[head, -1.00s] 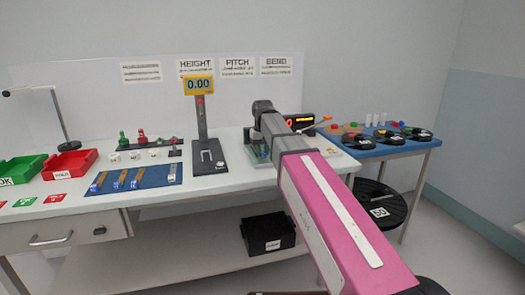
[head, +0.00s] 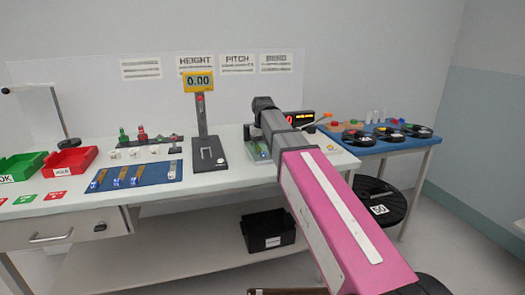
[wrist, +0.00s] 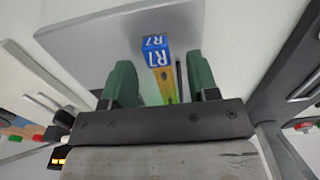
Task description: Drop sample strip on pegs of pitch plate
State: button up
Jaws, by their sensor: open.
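A sample strip (wrist: 166,79) with a blue end tag marked R7 (wrist: 155,50) lies between my gripper's two green fingers in the wrist view. My gripper (wrist: 160,82) is open, with visible gaps on both sides of the strip. The grey pitch plate (wrist: 95,50) spreads under and beyond the fingers. A thin dark upright, perhaps a peg, shows beside the strip; whether the strip sits on pegs cannot be told.
The height gauge (head: 203,125) stands left of my arm. A blue mat (head: 135,178) holds several other strips. Red (head: 72,162) and green bins (head: 20,167) are at the far left. A blue side table (head: 385,145) with reels is at the right.

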notch_tip(320, 180, up, 10)
dwell(0.5)
jog(key=shift+s+f, duration=0.1)
jog(key=shift+f, duration=0.05)
